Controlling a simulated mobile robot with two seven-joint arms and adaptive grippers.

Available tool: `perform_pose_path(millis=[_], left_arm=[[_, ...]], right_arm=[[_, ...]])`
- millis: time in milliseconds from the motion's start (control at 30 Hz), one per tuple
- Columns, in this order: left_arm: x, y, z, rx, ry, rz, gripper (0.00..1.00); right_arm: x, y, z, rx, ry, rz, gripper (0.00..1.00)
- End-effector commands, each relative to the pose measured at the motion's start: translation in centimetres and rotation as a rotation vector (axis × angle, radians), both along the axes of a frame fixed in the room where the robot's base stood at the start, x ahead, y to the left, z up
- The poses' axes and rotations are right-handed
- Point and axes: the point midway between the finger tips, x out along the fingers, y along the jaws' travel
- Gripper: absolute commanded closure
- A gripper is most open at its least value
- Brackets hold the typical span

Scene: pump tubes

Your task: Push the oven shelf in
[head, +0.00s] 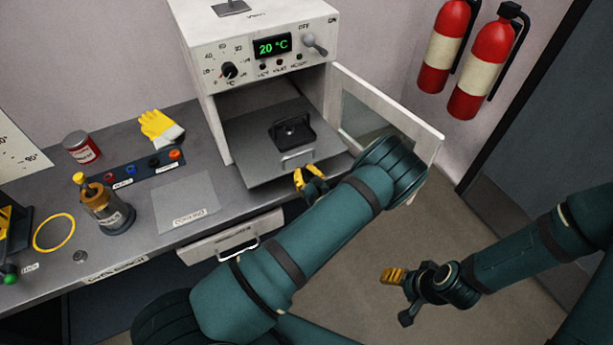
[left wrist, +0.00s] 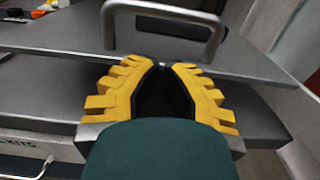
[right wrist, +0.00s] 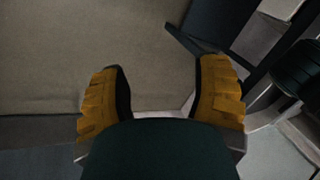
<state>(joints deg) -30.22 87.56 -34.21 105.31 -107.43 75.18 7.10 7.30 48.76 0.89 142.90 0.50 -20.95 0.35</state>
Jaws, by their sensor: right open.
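The oven (head: 262,60) stands on the counter with its door (head: 385,105) swung open to the right. Its flat grey shelf (head: 250,150) sticks out of the front opening. The shelf carries a black object (head: 292,130) and has a metal bar handle (head: 297,158) at its front; the handle also shows in the left wrist view (left wrist: 165,10). My left gripper (head: 308,172) is just in front of the shelf edge, below the handle, with its yellow fingertips together (left wrist: 165,66) and nothing seen between them. My right gripper (head: 396,296) is open and empty over the floor.
My left forearm passes close by the open door. Left on the counter (head: 60,240) are a yellow glove (head: 160,130), a red can (head: 82,148), a brown bottle (head: 105,208) and a cooling pad (head: 184,200). A drawer (head: 232,237) is partly open below. Fire extinguishers (head: 482,70) hang at right.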

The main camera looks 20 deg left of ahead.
Motion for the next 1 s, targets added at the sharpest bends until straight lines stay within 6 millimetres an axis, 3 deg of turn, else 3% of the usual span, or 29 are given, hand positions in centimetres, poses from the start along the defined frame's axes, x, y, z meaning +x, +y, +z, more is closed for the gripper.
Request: perform_pose_path(millis=[600,1000], left_arm=[[9.1,10.7,-0.2,0.000,-0.003,0.001,1.00],[12.1,14.2,0.0,0.001,-0.002,0.000,1.00]], right_arm=[[-1.1,0.2,-3.6,0.005,0.024,0.019,0.37],[-1.2,0.2,-5.0,0.006,0.027,0.024,0.37]])
